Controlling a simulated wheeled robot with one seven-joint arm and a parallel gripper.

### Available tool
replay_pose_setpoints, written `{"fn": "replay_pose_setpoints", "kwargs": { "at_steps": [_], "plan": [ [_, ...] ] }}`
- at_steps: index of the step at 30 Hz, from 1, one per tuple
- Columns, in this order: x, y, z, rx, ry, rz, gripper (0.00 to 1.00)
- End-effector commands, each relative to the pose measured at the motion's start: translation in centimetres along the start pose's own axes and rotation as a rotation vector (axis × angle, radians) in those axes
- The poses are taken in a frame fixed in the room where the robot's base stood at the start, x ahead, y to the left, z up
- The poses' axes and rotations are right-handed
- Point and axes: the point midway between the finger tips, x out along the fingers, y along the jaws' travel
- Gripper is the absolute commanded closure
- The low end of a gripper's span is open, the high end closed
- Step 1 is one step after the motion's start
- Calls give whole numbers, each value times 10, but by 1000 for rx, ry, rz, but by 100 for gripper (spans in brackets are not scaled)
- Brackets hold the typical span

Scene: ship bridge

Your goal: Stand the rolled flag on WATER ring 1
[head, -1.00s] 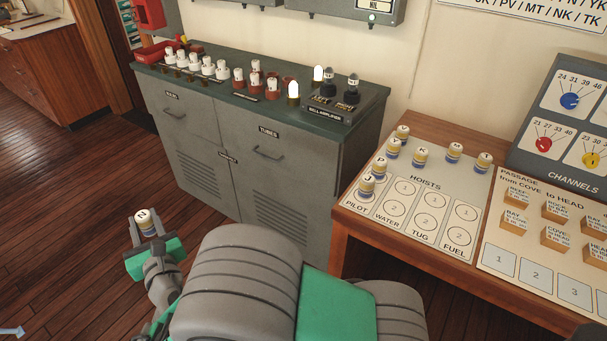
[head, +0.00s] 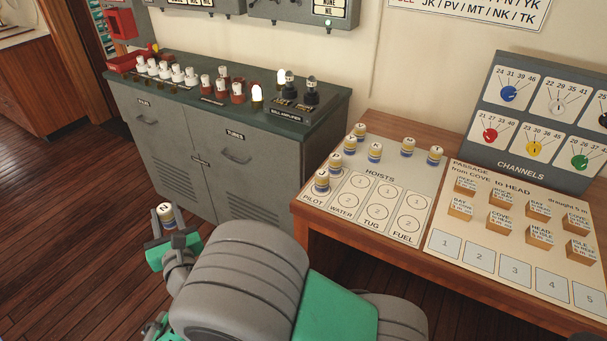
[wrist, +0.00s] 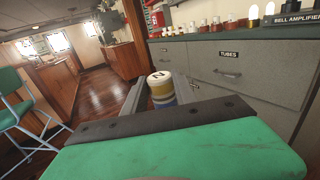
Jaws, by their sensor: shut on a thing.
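My gripper (head: 168,238) is shut on a rolled flag marked N (head: 166,213), held upright at the lower left, over the floor. The flag has a white top with yellow and blue bands and also shows between the fingers in the wrist view (wrist: 161,88). The HOISTS board (head: 395,172) lies on the wooden table to the right. Its WATER column has ring 1 (head: 359,181) at the back and ring 2 (head: 349,204) in front, both bare. The flag J (head: 321,182) stands in the PILOT column beside it. My gripper is well left of the board.
Several other rolled flags, among them K (head: 375,153), stand along the board's left and back. A grey cabinet (head: 235,185) with tubes on top stands behind my arm. The CHANNELS panel (head: 545,110) and a passage board (head: 510,245) occupy the table's right side.

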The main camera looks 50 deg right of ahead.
Motion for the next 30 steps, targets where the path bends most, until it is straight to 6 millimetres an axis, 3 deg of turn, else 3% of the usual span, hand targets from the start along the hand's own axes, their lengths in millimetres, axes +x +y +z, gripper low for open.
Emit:
{"fn": "replay_pose_setpoints", "kwargs": {
  "at_steps": [1, 4, 8, 12, 15, 18, 23, 26, 30],
  "plan": [
    [4, -28, 15, -5, -1, -45, 100],
    [5, -89, 32, -12, -4, -136, 100],
    [-9, -176, 56, -18, -5, -268, 100],
    [-49, -267, 84, -20, -2, -423, 100],
    [-88, -320, 102, -17, 4, -530, 100],
    [-127, -357, 116, -9, 6, -619, 100],
    [-168, -385, 126, -1, 9, -703, 100],
    [-175, -393, 126, 2, 9, -721, 100],
    [-164, -410, 114, 4, 12, -726, 100]
  ]
}}
